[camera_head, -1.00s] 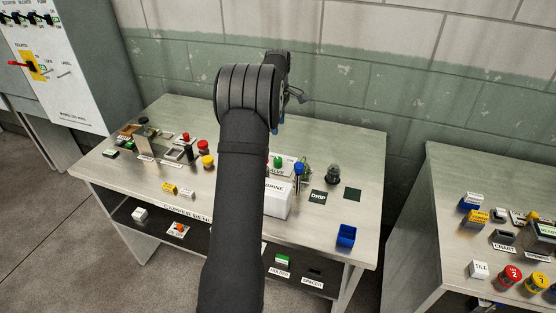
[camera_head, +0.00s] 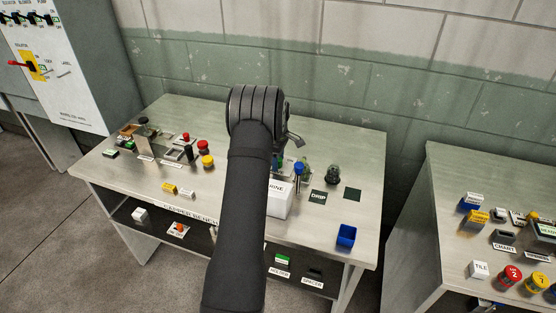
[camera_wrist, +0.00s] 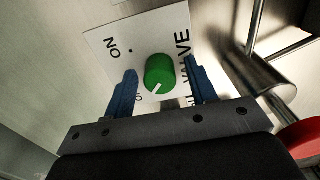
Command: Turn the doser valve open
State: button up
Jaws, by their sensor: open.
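In the wrist view a round green knob (camera_wrist: 160,73) stands on a white plate (camera_wrist: 98,42) lettered ON and VALVE, with another label partly hidden. A white pointer line on the knob faces down and left in the picture, toward the partly hidden label starting with O and away from ON. My gripper (camera_wrist: 161,68) is open, with one blue finger on each side of the knob. In the head view my arm hides the knob.
In the wrist view bright metal tubing (camera_wrist: 263,72) and a red round part (camera_wrist: 302,138) lie close on the right. In the head view a white box (camera_head: 280,203), a blue-topped item (camera_head: 299,169), a dark round fitting (camera_head: 333,174) and a blue bin (camera_head: 346,235) stand nearby.

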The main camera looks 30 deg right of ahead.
jog(key=c, duration=1)
jog(key=shift+m, duration=0.3)
jog(key=m, duration=1.3)
jog(key=shift+m, duration=2.1)
